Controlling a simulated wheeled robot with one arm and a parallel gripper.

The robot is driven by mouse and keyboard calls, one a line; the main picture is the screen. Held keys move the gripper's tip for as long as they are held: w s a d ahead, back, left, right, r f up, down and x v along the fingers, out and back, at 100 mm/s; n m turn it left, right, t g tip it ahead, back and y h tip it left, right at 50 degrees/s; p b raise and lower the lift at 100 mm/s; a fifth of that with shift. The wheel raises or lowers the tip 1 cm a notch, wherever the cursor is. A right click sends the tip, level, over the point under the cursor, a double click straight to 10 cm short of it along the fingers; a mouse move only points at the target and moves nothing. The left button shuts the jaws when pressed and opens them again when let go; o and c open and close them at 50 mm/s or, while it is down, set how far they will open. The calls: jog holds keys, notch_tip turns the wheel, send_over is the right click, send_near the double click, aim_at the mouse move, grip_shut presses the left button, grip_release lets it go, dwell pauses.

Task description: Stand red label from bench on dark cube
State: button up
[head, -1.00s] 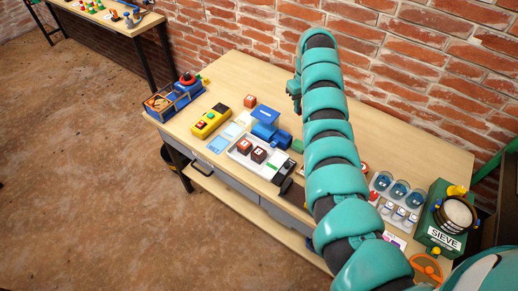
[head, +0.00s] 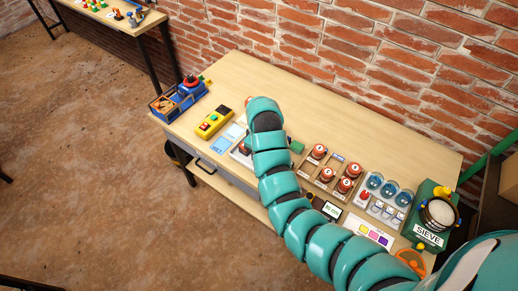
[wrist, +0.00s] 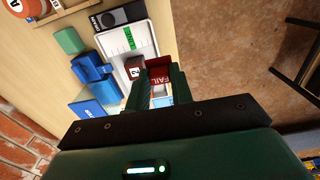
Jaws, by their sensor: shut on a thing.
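In the wrist view my gripper (wrist: 160,74) is shut on a red label (wrist: 158,80) with the word FAIL, held between its two fingers. A dark reddish-brown cube (wrist: 136,64) with a white number tag is just left of the label and partly hidden by the left finger. It is at the edge of a white tray (wrist: 118,43). I cannot tell whether the label touches the cube or the tray. In the head view my arm covers the gripper, the label and the cubes, and only a bit of the tray (head: 238,153) shows.
On the bench (head: 330,118) are a yellow button box (head: 213,122), several red-lidded jars (head: 326,174), blue beakers (head: 375,181) and a sieve (head: 438,213). The bench's back strip is clear.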

jog(key=s+a+r+p, duration=0.1)
jog(key=s+a, duration=0.1)
jog(key=s, duration=0.2)
jog(key=w, duration=0.1)
jog(key=w+f, duration=0.1)
jog(key=w, duration=0.2)
jog(key=shift+w+d+f, duration=0.15)
jog(key=shift+d+f, duration=0.1)
jog(key=shift+f, duration=0.15)
jog(key=w+f+b, duration=0.2)
jog(key=b, duration=0.2)
jog(key=w+f+b, duration=0.2)
jog(key=w+b, duration=0.1)
jog(key=b, duration=0.2)
jog(key=w+d+f+b, duration=0.1)
jog(key=w+f+b, duration=0.1)
jog(key=w+b, duration=0.1)
jog(key=shift+b, duration=0.75)
jog(key=shift+w+f+p, duration=0.25)
jog(key=shift+w+p, duration=0.1)
jog(key=shift+p, duration=0.15)
jog(key=shift+w+d+f, duration=0.1)
jog(key=shift+w+f, duration=0.15)
jog(key=shift+f, duration=0.15)
jog(key=shift+w+f+p, duration=0.1)
jog(key=shift+f+p, duration=0.05)
jog(key=shift+p, duration=0.2)
